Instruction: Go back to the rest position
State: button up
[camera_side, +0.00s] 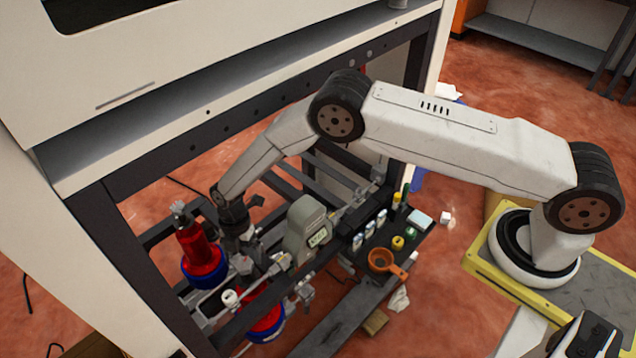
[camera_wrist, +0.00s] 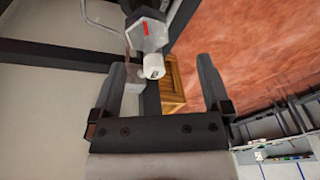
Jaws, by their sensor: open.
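My gripper (camera_wrist: 162,85) is open in the wrist view, with its two dark fingers apart and nothing between them. A white cap on a grey fitting (camera_wrist: 152,48) lies beyond the fingertips in that view. In the side view my arm reaches left into the machine's frame, and my gripper (camera_side: 240,232) is beside a red and blue bottle (camera_side: 203,258). The fingers are small and partly hidden there, so I cannot tell whether they touch anything.
A grey box with a small display (camera_side: 306,230) stands right of my gripper. A dark tray (camera_side: 412,240) holds several small bottles and an orange funnel (camera_side: 383,260). A second red and blue bottle (camera_side: 266,322) sits lower. Dark frame bars (camera_side: 130,265) surround my gripper. Open floor (camera_side: 500,85) lies beyond.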

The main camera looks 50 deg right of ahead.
aim_at(243, 264)
jog(key=shift+w+a+r, duration=0.2)
jog(key=shift+w+r, duration=0.3)
jog(key=shift+r, duration=0.1)
jog(key=shift+f, duration=0.1)
jog(key=shift+w+d+x, duration=0.1)
jog(key=shift+d+x, duration=0.05)
jog(key=shift+x, duration=0.8)
jog(key=shift+w+d+x, duration=0.1)
jog(key=shift+d+x, duration=0.05)
jog(key=shift+x, duration=0.85)
jog(key=shift+w+d+x, duration=0.1)
jog(key=shift+d+x, duration=0.05)
jog(key=shift+x, duration=0.8)
